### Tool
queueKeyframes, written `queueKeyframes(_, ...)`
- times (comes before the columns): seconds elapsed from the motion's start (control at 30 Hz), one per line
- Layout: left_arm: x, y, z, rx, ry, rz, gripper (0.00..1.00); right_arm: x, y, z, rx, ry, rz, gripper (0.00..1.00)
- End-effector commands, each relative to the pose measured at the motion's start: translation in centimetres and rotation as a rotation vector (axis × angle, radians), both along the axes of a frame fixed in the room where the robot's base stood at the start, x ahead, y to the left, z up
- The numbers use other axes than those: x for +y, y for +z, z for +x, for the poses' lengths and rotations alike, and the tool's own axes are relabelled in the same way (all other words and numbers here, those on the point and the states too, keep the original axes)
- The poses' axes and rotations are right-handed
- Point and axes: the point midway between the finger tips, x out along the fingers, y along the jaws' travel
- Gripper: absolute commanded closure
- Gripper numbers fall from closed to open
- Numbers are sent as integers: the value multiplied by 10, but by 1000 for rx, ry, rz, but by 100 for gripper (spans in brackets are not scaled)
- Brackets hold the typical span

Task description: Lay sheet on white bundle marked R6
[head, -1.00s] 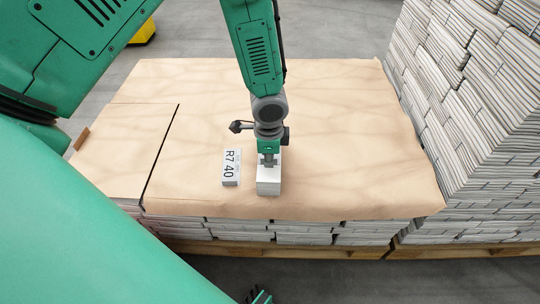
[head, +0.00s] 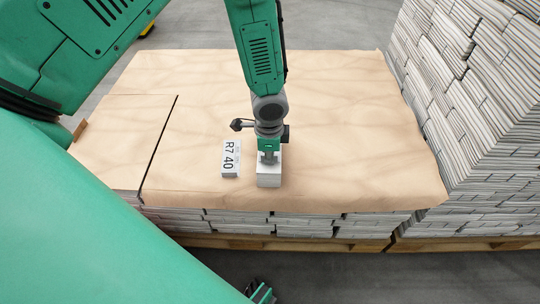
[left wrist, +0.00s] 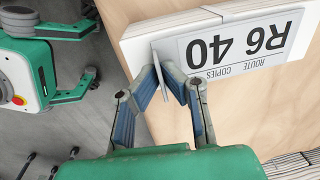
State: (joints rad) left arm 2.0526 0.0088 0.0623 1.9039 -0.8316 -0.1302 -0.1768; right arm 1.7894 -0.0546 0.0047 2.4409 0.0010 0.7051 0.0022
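A white bundle (head: 268,180) sits on the brown board, right of a small block labelled R7 40 (head: 231,158). My left gripper (head: 268,158) points down directly over the white bundle. In the left wrist view, a grey sheet (left wrist: 240,45) printed R6 40 and ROUTE COPIES lies against the face of the white bundle (left wrist: 140,42). The head view does not show the sheet's print, because the gripper covers that spot. My right gripper cannot be made out.
The brown board (head: 330,110) covers a low newspaper stack on a pallet (head: 280,242). A narrow dark gap divides off the left part of the board. A tall newspaper stack (head: 485,120) stands at the right. The board is clear behind and right of the bundle.

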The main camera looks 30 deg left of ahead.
Motion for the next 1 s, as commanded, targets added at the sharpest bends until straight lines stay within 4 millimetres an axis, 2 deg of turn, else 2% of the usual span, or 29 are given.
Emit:
queueKeyframes(0.07, 0, -2, 0, 0, 0, 0, 100, 0, -1, 0, 0, 0, 0, 60)
queueKeyframes(0.1, 0, -2, 0, 0, 0, 0, 82, 0, -1, 0, 0, 0, 0, 60)
queueKeyframes(0.13, 0, -1, 0, 0, 0, 0, 72, 0, -1, 0, 0, 0, 0, 60)
queueKeyframes(0.17, 0, -1, 0, 0, 0, 0, 71, 0, -1, 0, 0, 0, 0, 60)
queueKeyframes(0.47, 0, -1, 0, 0, 0, 0, 71, 0, 0, -1, -2, 0, 0, 60)
queueKeyframes(0.57, 0, 6, 0, -1, 1, 0, 71, 0, 0, -2, -2, 0, 0, 60)
queueKeyframes(0.67, 0, 21, 0, -4, 0, 0, 71, 0, 0, -2, -3, 0, 0, 60)
queueKeyframes(1.0, -3, 91, -4, -2, 1, -2, 71, 0, 0, -2, -3, 0, 0, 60)
